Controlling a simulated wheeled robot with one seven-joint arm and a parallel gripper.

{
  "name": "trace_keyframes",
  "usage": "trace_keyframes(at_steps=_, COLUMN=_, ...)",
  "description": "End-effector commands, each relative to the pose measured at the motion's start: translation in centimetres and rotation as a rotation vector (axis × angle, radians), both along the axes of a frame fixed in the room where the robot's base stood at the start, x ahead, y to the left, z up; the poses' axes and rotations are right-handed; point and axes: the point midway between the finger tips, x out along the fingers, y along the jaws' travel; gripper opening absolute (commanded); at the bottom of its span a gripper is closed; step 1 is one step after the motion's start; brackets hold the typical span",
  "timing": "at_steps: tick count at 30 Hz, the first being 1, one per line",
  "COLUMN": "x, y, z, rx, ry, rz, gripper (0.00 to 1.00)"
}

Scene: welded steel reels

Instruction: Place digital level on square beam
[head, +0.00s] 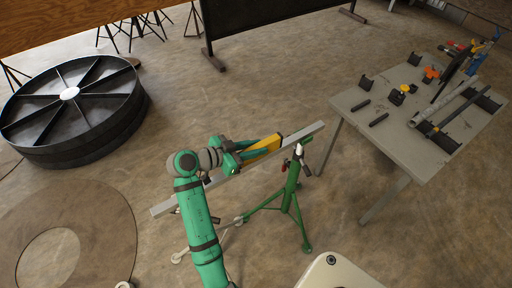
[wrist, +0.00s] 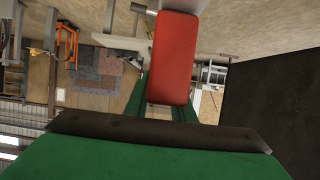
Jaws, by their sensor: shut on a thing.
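The square beam (head: 165,207) is a long grey bar running diagonally on a green stand (head: 290,190). The digital level (head: 264,147) shows yellow in the head view, lying along the line of the beam near its upper right part. My gripper (head: 245,150) is shut on it from the left. I cannot tell whether the level touches the beam or is just above it. In the wrist view a red face (wrist: 175,55), seemingly part of the held thing, stands between my green fingers. My fingers hide part of the level.
A grey table (head: 400,130) with clamps, black blocks and tubes stands at the right. A large dark steel reel (head: 75,105) lies at the left. A dark panel (head: 270,20) on feet is at the back. The floor between them is mostly clear.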

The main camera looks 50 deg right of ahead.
Motion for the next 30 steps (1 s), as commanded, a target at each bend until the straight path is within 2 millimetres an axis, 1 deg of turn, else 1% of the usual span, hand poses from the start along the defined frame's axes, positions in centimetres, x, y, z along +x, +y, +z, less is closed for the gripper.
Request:
trace_keyframes(at_steps=2, x=0.0, y=0.0, z=-0.2, rx=-0.001, ry=0.001, rz=0.001, gripper=0.00)
trace_keyframes(at_steps=3, x=0.0, y=0.0, z=-0.3, rx=0.000, ry=0.001, rz=0.002, gripper=0.25)
trace_keyframes(at_steps=5, x=0.1, y=0.0, z=-0.2, rx=0.000, ry=0.001, rz=0.001, gripper=0.39)
trace_keyframes(at_steps=6, x=0.0, y=0.0, z=-0.2, rx=0.000, ry=0.001, rz=0.001, gripper=0.41)
trace_keyframes(at_steps=13, x=0.0, y=0.0, z=-0.2, rx=0.000, ry=0.001, rz=-0.001, gripper=0.41)
trace_keyframes(at_steps=17, x=0.1, y=0.2, z=0.1, rx=0.000, ry=0.000, rz=0.000, gripper=0.41)
trace_keyframes(at_steps=20, x=0.4, y=1.2, z=0.5, rx=0.000, ry=0.000, rz=0.002, gripper=0.41)
trace_keyframes(at_steps=23, x=0.9, y=2.7, z=1.2, rx=0.000, ry=0.000, rz=0.002, gripper=0.41)
trace_keyframes(at_steps=30, x=2.3, y=7.0, z=3.1, rx=0.001, ry=-0.001, rz=0.003, gripper=0.41)
